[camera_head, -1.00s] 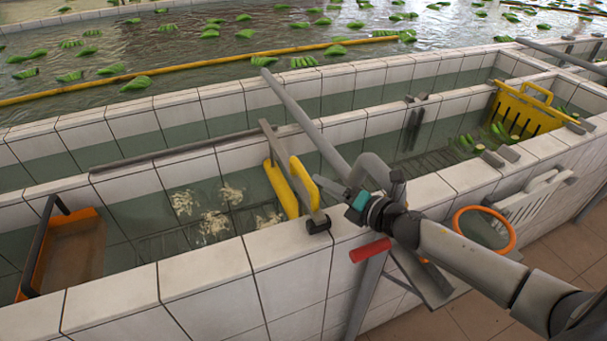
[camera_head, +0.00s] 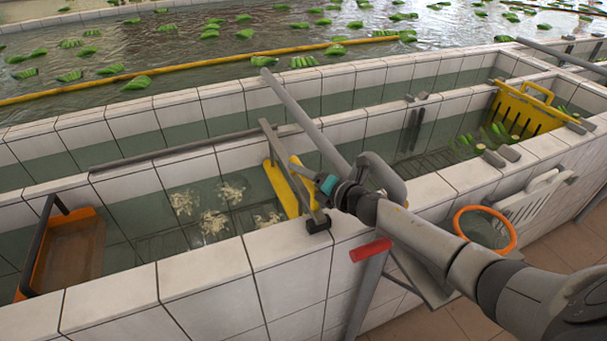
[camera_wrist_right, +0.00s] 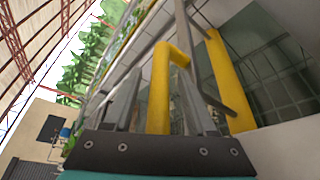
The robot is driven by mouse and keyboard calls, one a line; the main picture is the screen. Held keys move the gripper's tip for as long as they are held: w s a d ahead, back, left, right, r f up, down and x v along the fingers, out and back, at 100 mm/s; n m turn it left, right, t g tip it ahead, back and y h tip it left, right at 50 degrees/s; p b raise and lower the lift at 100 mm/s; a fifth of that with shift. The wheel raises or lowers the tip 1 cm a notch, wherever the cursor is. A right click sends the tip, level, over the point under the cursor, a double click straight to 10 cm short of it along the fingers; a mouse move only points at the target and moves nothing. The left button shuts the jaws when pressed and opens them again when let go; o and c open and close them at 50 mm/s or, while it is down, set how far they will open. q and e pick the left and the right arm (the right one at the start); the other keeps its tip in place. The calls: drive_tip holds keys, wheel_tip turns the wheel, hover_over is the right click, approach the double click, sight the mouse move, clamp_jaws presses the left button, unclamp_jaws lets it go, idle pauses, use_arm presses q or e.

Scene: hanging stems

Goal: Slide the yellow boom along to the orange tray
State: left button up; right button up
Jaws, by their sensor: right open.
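The yellow boom (camera_head: 281,190) lies across the tiled trough beside its grey crossbar, with its lower part at the water. The orange tray (camera_head: 40,262) sits at the left end of the same trough. Pale clumps (camera_head: 212,222) float between the tray and the boom. My right gripper (camera_head: 318,184) is open at the boom's near right side. In the right wrist view, a yellow upright of the boom (camera_wrist_right: 159,88) shows between the open fingers (camera_wrist_right: 163,105); I cannot tell whether they touch it. My left gripper is not in view.
A long grey bar (camera_head: 297,112) slants over the trough by my right gripper. A yellow slotted rack (camera_head: 520,112) and green bunches stand in the trough at right. A red handle (camera_head: 371,250) and orange hoop (camera_head: 512,234) are at the front.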

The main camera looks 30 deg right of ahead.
clamp_jaws()
idle(0.4)
idle(1.0)
